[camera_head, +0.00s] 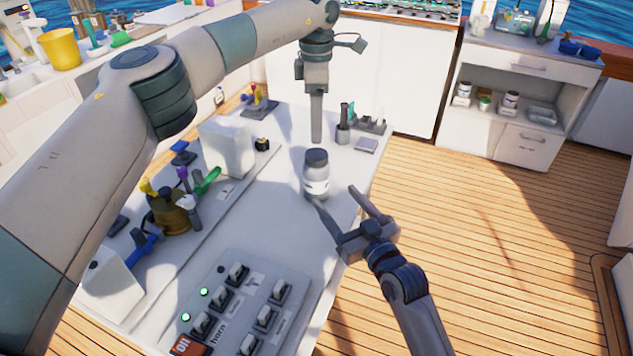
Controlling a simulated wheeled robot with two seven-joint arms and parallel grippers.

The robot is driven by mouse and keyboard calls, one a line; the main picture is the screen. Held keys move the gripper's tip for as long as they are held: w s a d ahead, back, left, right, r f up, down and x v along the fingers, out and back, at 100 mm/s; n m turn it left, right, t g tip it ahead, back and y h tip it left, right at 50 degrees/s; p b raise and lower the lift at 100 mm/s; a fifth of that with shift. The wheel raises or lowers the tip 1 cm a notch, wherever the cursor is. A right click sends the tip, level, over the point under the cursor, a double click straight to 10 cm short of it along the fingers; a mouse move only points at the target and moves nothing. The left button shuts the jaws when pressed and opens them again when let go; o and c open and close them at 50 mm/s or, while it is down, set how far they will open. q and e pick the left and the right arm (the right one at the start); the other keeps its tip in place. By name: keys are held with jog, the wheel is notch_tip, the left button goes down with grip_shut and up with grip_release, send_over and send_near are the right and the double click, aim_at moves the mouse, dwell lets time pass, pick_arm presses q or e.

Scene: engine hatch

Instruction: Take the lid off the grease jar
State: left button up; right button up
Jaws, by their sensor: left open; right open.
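The grease jar (316,184) is a pale, greyish jar standing upright on the light console top. Its dark grey lid (316,157) sits on top of it. My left gripper (316,138) points straight down just above the lid; its fingers line up one behind the other in this view, and a small gap seems to separate them from the lid. My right gripper (336,205) is open at the jar's lower right, with its two fingers spread and pointing towards the jar. Whether the nearer finger touches the jar cannot be told.
A switch panel (240,310) lies on the console's near part. Levers and a brass-coloured fitting (172,215) stand at left, near a white box (227,146). Small tools in a holder (369,124) stand behind the jar. Open wooden deck (480,230) lies right of the console.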

aim_at(320, 179)
jog(key=x, duration=1.2)
grip_shut()
pick_arm(q)
jog(key=m, duration=0.5)
jog(key=shift+a, duration=0.1)
jog(key=m, duration=0.4)
jog(key=shift+s+a+m, duration=0.1)
jog(key=shift+m, duration=0.2)
jog(key=m, duration=0.4)
pick_arm(e)
jog(key=shift+f, duration=0.1)
pick_arm(q)
jog(key=m, duration=0.4)
jog(key=shift+s+a, duration=0.1)
jog(key=shift+a, duration=0.05)
